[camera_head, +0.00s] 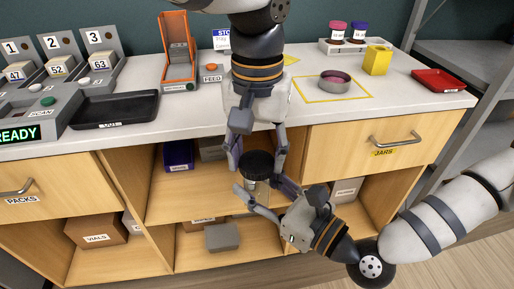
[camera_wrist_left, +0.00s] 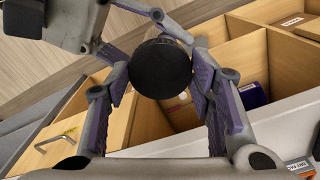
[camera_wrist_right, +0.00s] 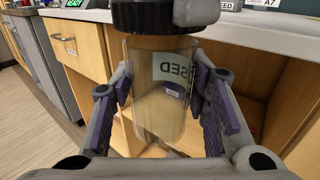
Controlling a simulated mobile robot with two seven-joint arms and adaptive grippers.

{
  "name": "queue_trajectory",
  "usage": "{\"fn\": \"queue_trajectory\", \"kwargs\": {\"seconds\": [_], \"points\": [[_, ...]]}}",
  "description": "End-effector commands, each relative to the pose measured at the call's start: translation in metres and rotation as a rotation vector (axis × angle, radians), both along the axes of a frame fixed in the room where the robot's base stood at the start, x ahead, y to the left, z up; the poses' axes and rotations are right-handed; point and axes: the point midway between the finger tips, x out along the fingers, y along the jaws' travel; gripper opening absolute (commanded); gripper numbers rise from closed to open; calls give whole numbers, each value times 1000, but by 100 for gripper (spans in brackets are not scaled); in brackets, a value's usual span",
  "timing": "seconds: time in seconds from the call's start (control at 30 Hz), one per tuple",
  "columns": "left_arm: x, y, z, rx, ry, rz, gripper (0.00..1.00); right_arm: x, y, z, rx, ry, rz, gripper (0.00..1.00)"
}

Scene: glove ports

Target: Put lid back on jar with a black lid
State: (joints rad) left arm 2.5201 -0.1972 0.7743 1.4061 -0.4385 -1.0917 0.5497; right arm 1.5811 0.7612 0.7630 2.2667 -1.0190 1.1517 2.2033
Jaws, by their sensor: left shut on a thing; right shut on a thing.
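The black lid (camera_head: 258,163) is at the top of a clear glass jar (camera_head: 254,187), in front of the counter. My left gripper (camera_head: 257,158) comes down from above and is shut on the lid, which shows as a black disc (camera_wrist_left: 160,68) between its fingers in the left wrist view. My right gripper (camera_head: 260,193) is shut on the jar's sides from below right. In the right wrist view the jar (camera_wrist_right: 158,95) is upright, looks empty and bears a partly hidden label. The lid (camera_wrist_right: 155,15) covers its mouth there; I cannot tell whether it is fully seated.
Open shelves with boxes are below, close behind the jar.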

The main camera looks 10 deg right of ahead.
Motion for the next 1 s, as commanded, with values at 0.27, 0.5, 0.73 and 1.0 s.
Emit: {"fn": "queue_trajectory", "kwargs": {"seconds": [0.27, 0.5, 0.73, 1.0], "points": [[0, 0, -8, 0, 0, 0, 38, 0, 0, 0, 1, -1, 0, 0], [0, 0, -7, 0, -1, 0, 38, 0, 0, 0, 1, -1, 0, 0], [0, 0, -9, -1, 0, 0, 38, 0, 0, 0, 1, -1, 0, 0], [0, 0, -15, -1, 0, 1, 38, 0, 0, 0, 1, -1, 0, 0]]}}
